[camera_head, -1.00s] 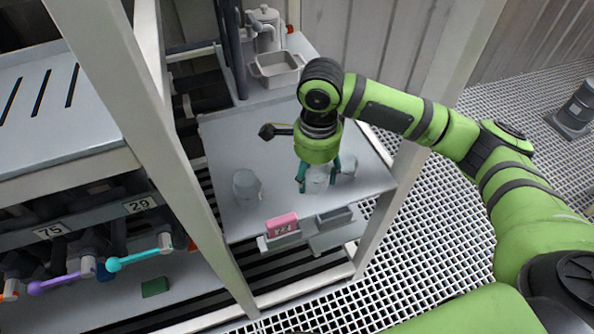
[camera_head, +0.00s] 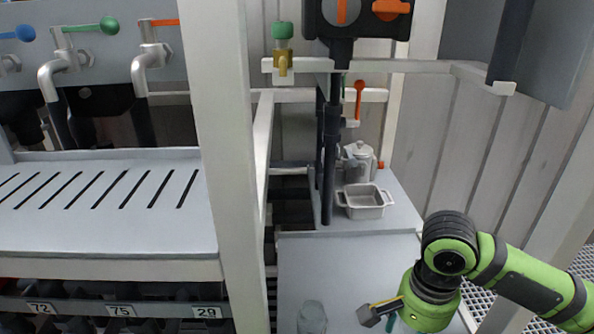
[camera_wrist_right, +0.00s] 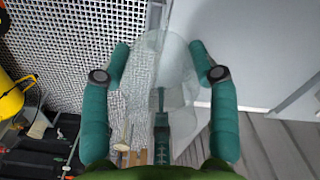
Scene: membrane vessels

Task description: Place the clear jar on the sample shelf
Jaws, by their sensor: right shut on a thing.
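In the right wrist view, a clear jar (camera_wrist_right: 165,75) is between the two teal fingers of my right gripper (camera_wrist_right: 160,62), which is shut on it. In the head view only the green wrist and a sliver of a teal finger of my right gripper (camera_head: 391,322) show at the bottom edge; the held jar is out of frame there. Another clear jar (camera_head: 312,317) stands on the grey bench top (camera_head: 345,265), left of my right gripper. I cannot tell which surface is the sample shelf. My left gripper is not in view.
A white post (camera_head: 225,160) stands between the bench and a slotted grey shelf (camera_head: 100,230) with numbered tags below. A metal tray (camera_head: 365,203) and a lidded metal canister (camera_head: 358,160) stand at the bench's back. Valves and pipes are above.

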